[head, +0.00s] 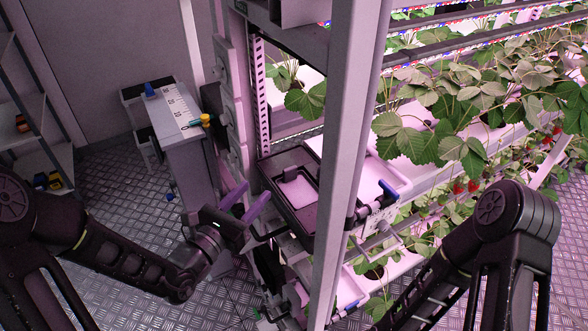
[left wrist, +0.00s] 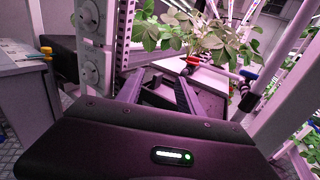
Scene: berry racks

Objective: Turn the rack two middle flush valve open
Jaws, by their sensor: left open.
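A blue valve handle (head: 388,190) sits on a pipe with a black fitting, right of the upright post. A blue handle also shows at the right in the left wrist view (left wrist: 248,75). A small red handle-like part (left wrist: 192,60) shows beyond my fingers there. I cannot tell which of these is the rack two middle flush valve. My left gripper (head: 246,199) is open and empty, left of the post and the black tray. Its two fingers also show in the left wrist view (left wrist: 158,84), apart from both parts. My right gripper is out of view.
The grey upright post (head: 345,150) stands between my left gripper and the blue handle. A black-rimmed tray (head: 277,168) is close to the left gripper. Leafy strawberry plants (head: 450,105) fill the rack at right. A grey cabinet (head: 185,150) stands at left.

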